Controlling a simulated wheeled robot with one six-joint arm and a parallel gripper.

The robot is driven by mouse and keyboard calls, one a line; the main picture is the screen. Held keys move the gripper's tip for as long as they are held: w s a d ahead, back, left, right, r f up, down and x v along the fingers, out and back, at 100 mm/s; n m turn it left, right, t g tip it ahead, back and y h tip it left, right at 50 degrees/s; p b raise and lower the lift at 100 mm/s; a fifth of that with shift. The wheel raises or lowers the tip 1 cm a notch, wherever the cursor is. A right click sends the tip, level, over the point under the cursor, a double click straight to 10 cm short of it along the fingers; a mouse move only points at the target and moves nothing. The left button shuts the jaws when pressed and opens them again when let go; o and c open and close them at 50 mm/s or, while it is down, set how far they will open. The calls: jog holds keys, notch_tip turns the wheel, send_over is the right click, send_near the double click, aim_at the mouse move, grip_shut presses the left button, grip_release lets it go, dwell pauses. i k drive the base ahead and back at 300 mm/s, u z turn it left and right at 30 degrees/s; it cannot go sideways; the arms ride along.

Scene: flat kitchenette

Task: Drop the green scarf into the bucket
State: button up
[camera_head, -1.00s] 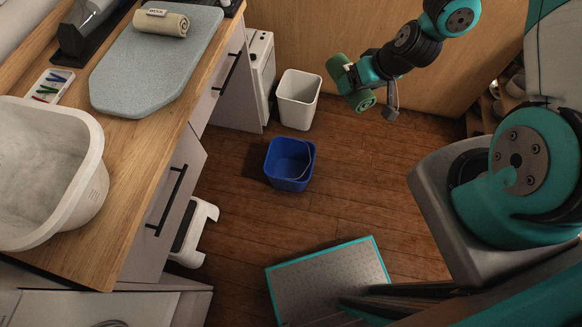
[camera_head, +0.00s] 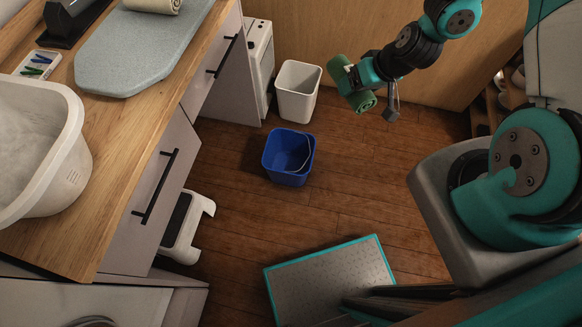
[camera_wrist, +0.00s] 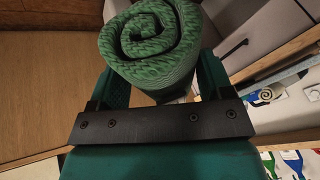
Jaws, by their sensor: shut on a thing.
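The green scarf (camera_head: 360,101) is a rolled, textured bundle. My gripper (camera_head: 352,82) is shut on it and holds it up in the air at the upper right of the head view. In the wrist view the scarf (camera_wrist: 152,42) shows its spiral end between the two fingers. The blue bucket (camera_head: 287,153) stands upright on the wooden floor, below and to the left of my gripper in the head view. Its handle leans to the right side and the inside that shows looks empty. The scarf is apart from the bucket.
A white bin (camera_head: 298,91) stands behind the bucket, close to the line from it to my gripper. A white step stool (camera_head: 187,228) is by the counter (camera_head: 110,215). A white tub (camera_head: 70,150) and an ironing board (camera_head: 140,55) are on the counter. Open floor lies right of the bucket.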

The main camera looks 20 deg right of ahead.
aim_at(297, 166)
jog(key=k, duration=1.25)
jog(key=z, duration=0.6)
jog(key=i, duration=1.1)
jog(key=u, duration=0.7)
jog(key=i, duration=0.6)
jog(key=u, duration=0.65)
